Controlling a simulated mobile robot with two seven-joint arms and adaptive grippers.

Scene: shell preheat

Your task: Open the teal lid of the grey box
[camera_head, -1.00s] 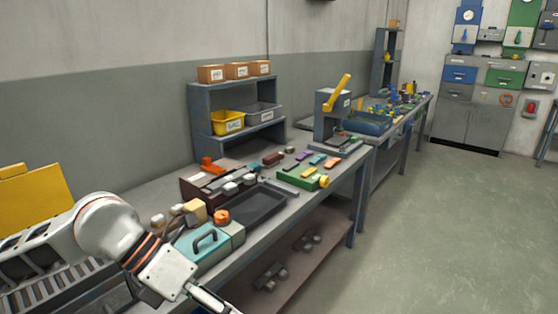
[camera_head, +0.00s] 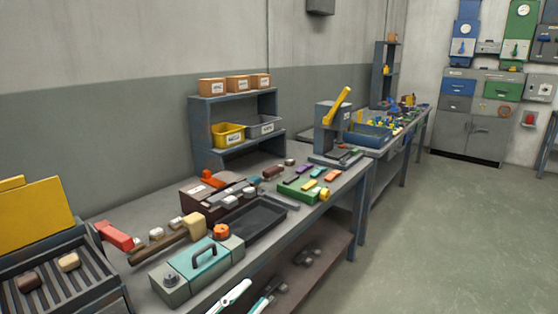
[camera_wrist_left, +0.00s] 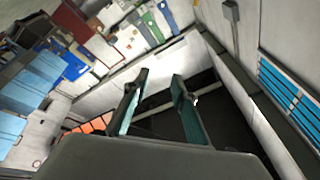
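The grey box (camera_head: 172,288) stands near the front edge of the bench in the head view. Its teal lid (camera_head: 218,262) lies flat and closed on top, with a dark arched handle (camera_head: 204,248). A round knob sits on the box's left end. My left gripper (camera_head: 266,295) shows only partly at the bottom edge, in front of and to the right of the box, apart from it. In the left wrist view its two fingers (camera_wrist_left: 157,84) are spread with nothing between them. My right gripper is in neither view.
A black tray (camera_head: 250,224) and a wooden mallet (camera_head: 168,238) lie just behind the box. An orange knob (camera_head: 221,231) is close to its back edge. A yellow-lidded grill (camera_head: 38,215) stands at left. Floor (camera_head: 420,230) at right is clear.

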